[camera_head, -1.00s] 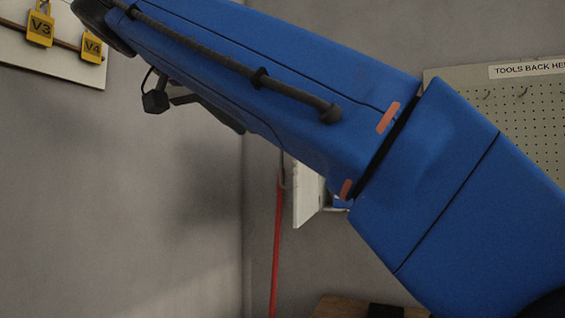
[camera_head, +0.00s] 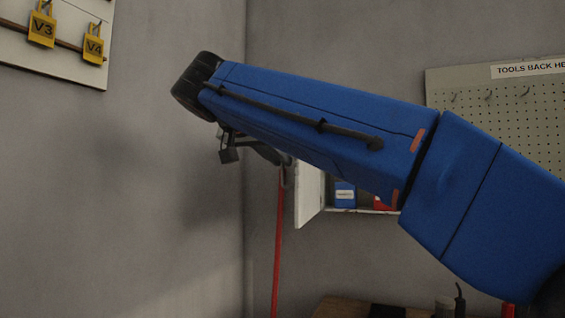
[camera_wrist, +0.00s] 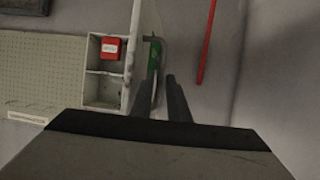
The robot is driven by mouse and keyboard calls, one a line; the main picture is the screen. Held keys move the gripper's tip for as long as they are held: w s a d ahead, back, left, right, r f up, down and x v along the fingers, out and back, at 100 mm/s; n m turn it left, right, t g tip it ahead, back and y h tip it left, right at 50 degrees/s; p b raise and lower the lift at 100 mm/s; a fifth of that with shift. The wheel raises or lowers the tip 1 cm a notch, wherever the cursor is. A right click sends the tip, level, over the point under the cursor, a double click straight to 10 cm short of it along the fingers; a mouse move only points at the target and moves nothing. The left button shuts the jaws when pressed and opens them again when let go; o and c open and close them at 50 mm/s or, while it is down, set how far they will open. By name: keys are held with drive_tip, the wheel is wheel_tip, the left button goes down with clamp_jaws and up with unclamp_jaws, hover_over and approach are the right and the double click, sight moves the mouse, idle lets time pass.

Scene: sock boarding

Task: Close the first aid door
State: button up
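The first aid cabinet (camera_head: 362,209) is on the far wall, partly hidden behind my arm in the head view. Its white door (camera_head: 308,194) stands open, swung out toward the left. In the wrist view the cabinet (camera_wrist: 88,88) shows at the left, with the door (camera_wrist: 133,50) nearly edge-on and green on its outer face. The fingers point toward the door's outer side, and the left one overlaps the green in the picture. Contact cannot be told.
A blue box (camera_head: 345,195) and a red box (camera_wrist: 110,48) sit inside the cabinet. A red pole (camera_head: 278,245) stands left of the door. A pegboard (camera_head: 510,110) hangs at the right.

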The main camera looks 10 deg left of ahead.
drive_tip(key=shift+x, duration=1.15)
drive_tip(key=shift+c, duration=0.6)
clamp_jaws()
